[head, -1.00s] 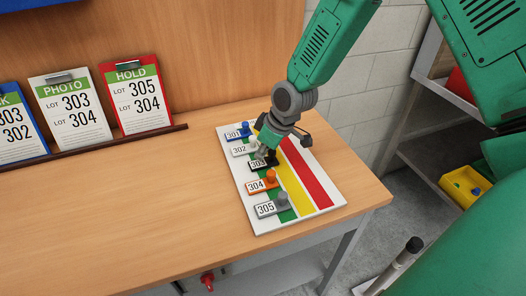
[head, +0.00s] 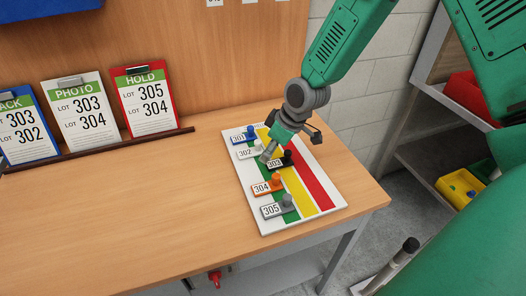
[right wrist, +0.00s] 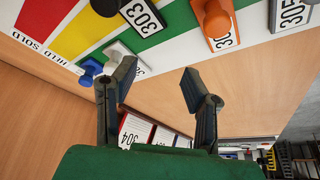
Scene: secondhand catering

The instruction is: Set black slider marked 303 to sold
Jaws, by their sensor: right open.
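The black slider marked 303 (head: 287,158) sits in the middle row of the white board (head: 257,222) with green, yellow and red bands. Its knob is over the yellow band, close to the red. Its label is left of the knob. In the right wrist view the black slider (right wrist: 105,6) is cut by the top edge, with its 303 label beside it. My right gripper (head: 290,143) is open and empty, above the board near the black knob and apart from it. Its two spread fingers show in the right wrist view (right wrist: 158,82). My left gripper is not in view.
Sliders 301 (head: 250,131), 302 (head: 257,144), 304 (head: 277,179) and 305 (head: 286,201) stand further left in their rows, close around 303. Lot cards, including the red HOLD card (head: 147,103), lean at the back left. The table (head: 150,210) is clear left of the board.

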